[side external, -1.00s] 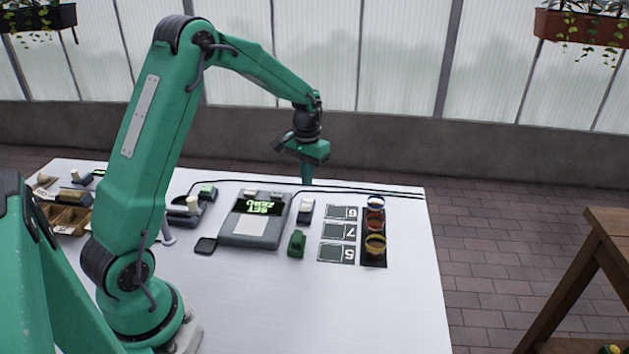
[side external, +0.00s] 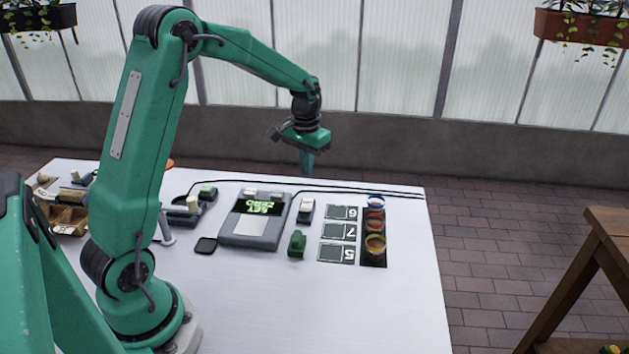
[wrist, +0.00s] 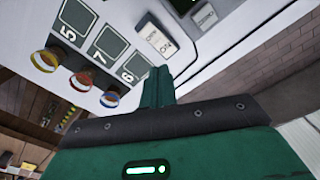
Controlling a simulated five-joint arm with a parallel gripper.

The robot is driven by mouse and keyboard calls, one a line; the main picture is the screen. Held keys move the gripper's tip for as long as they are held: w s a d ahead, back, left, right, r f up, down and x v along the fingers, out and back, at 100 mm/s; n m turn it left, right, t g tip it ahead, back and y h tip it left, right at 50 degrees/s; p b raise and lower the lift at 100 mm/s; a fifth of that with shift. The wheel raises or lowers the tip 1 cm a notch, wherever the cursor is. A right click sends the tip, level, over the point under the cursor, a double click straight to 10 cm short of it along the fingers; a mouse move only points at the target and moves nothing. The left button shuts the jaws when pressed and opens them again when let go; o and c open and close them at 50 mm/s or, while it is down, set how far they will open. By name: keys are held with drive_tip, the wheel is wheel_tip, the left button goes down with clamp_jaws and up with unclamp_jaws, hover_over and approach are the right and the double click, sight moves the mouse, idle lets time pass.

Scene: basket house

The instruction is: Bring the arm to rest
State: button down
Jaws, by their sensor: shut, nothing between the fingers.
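My gripper (side external: 306,162) is shut and empty. It hangs in the air over the far part of the white table (side external: 400,300), fingers pointing down. In the wrist view its closed fingers (wrist: 157,88) show in the middle, with nothing between them. My arm stands upright at the left and bends over toward the right.
A small green block (side external: 297,244), a switch (side external: 306,210), number cards (side external: 338,231) and a black strip (side external: 373,257) with coloured rings are nearby. The table's front right is clear.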

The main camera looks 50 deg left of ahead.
drive_tip(key=s+d+r+m+t, duration=0.1)
drive_tip(key=s+d+r+t, duration=0.2)
drive_tip(key=s+d+r, duration=0.8)
drive_tip(key=s+d+r+m+t, duration=0.1)
drive_tip(key=s+d+r+t, duration=0.1)
drive_tip(key=s, duration=1)
drive_tip(key=shift+d+m, duration=0.4)
drive_tip(key=shift+d, duration=0.1)
